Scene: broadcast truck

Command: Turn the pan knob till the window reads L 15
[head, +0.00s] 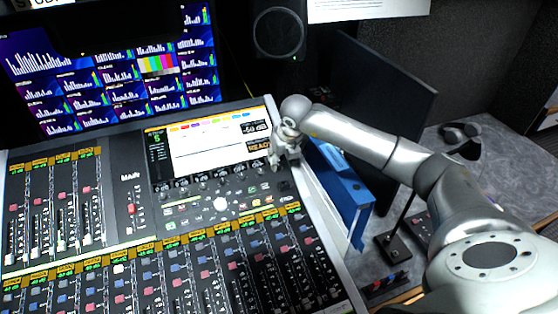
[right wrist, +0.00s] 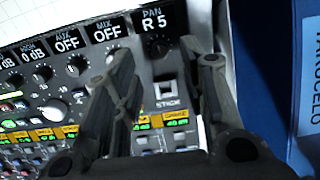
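The pan window (right wrist: 155,19) in the right wrist view reads R 5 under the label PAN. The dark pan knob (right wrist: 161,51) sits just below it, dim and partly lost in shadow. My right gripper (right wrist: 158,53) is open, with one finger on each side of the knob; I cannot tell whether either finger touches it. In the head view my right gripper (head: 286,153) is at the right end of the knob row on the mixing console (head: 115,170) and hides the pan knob and window. My left gripper is out of view.
A white console screen (head: 210,147) is left of my right gripper. A blue binder (head: 340,184) stands close to the right of the console, also in the right wrist view (right wrist: 300,75). A dark monitor (head: 380,100) is behind my right arm. Fader rows fill the console's front.

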